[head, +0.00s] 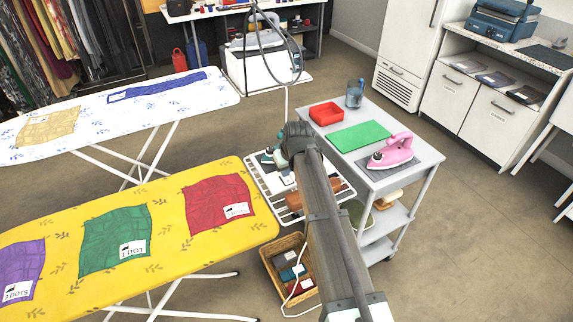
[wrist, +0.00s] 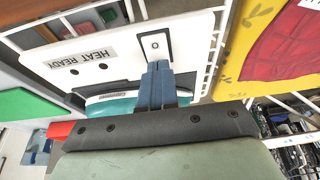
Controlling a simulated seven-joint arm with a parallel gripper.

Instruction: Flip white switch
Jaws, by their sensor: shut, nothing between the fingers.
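In the wrist view a white panel (wrist: 88,48) carries an upside-down "HEAT READY" label (wrist: 80,58) and two dark holes. Beside the label is a small white plate with a dark outline and a dark mark, likely the white switch (wrist: 155,42). My gripper (wrist: 159,66) is shut and empty, its blue fingertips just at the lower edge of that plate. I cannot tell whether they touch it. A white and teal body (wrist: 105,100) lies behind the fingers. In the head view my arm hides most of the panel and switch.
A white wire rack (head: 262,182) surrounds the spot. A yellow ironing board (head: 165,255) is left, a wicker basket (head: 272,262) below.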

